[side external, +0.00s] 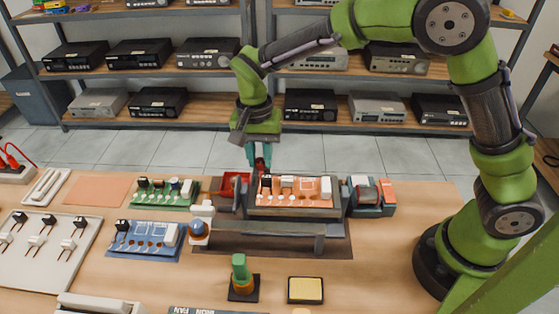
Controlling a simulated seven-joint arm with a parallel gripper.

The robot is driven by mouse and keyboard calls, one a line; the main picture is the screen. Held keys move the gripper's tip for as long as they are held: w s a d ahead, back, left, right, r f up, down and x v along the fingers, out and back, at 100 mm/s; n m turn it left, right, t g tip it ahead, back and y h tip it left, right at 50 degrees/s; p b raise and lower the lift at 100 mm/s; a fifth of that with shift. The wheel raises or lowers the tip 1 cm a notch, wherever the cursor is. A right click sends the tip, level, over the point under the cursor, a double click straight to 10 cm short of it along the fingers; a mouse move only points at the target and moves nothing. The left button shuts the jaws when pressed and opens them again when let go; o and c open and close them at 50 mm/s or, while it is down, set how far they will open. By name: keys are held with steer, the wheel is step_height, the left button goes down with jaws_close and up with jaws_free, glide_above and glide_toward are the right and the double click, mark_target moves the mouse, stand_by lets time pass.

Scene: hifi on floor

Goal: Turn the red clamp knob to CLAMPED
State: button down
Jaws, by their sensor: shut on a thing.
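The red clamp knob (260,164) shows as a small dark red piece at the back of a grey board holder (270,229). My gripper (259,160) points down over it from behind, with its teal fingers shut on the knob. The fingers hide much of the knob, so I cannot read its setting or any CLAMPED mark. An orange circuit board (292,204) with white and orange parts lies in the holder.
A red bin (232,184) stands left of the holder, a transformer block (368,196) right. Green (163,196) and blue (144,240) boards lie left. A green-handled tool (241,276) and a yellow sponge (306,290) are in front. Shelves of hi-fi units (180,103) stand behind.

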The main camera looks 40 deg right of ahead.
mark_target(257, 160)
steer(key=shift+m, duration=0.7)
steer(key=c, duration=1.2)
jaws_free()
steer(key=shift+r, duration=0.1)
step_height(257, 160, up, 17)
steer(key=shift+w+a, duration=0.2)
steer(key=shift+w, duration=0.05)
